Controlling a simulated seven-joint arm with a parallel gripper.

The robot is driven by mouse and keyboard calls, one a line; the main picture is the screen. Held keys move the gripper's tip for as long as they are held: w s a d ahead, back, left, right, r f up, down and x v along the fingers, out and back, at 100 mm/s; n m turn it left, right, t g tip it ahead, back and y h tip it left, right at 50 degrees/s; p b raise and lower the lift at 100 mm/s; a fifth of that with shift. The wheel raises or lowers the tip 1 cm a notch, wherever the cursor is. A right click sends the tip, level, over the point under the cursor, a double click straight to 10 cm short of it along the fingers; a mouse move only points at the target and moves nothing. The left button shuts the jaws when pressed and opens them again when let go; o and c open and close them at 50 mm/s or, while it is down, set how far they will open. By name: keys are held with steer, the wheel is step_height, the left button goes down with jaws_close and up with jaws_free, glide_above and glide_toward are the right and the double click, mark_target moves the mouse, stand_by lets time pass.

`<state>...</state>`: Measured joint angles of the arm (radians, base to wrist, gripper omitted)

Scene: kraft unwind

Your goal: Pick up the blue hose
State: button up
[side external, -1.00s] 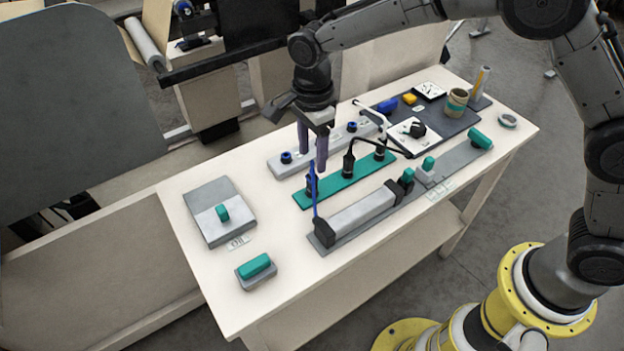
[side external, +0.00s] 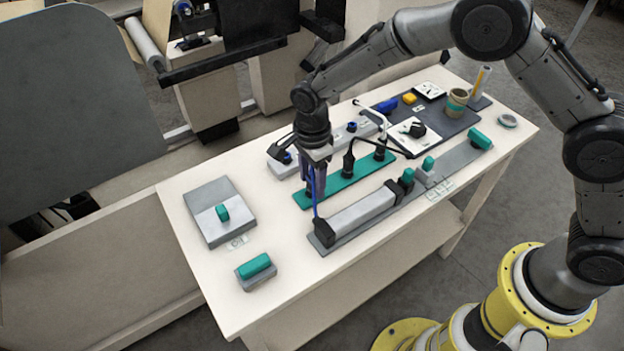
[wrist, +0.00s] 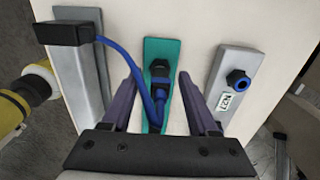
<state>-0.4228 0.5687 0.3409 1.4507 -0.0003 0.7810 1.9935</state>
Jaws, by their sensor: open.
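The blue hose (wrist: 112,45) runs in a curve from a black block (wrist: 70,33) on the grey cylinder unit to a dark fitting (wrist: 160,68) on the green strip (wrist: 163,48). In the side external view the hose (side external: 316,205) shows as a thin blue line beside the black end block. My gripper (wrist: 157,78) is open, with one purple finger on each side of the hose end and fitting. In the side external view my gripper (side external: 309,185) is low over the near-left end of the green strip and hides the fitting there.
A grey strip (wrist: 233,83) with a blue port labelled N2 lies beside the right finger. Black and white hoses stand on the green strip to the right. A grey cylinder (side external: 362,213) lies in front.

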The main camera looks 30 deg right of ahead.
jaws_close()
steer(key=shift+r, duration=0.15)
stand_by(0.4)
steer(key=shift+r, duration=0.65)
steer(key=s+d+r, duration=0.3)
steer(key=s+r, duration=0.2)
steer(key=s, duration=0.1)
steer(key=s+d+r, duration=0.2)
steer(key=s+r, duration=0.4)
steer(key=shift+s+d+r, duration=0.2)
steer(key=shift+s+d, duration=0.2)
steer(key=c, duration=0.8)
jaws_free()
steer(key=shift+c, duration=0.2)
jaws_close()
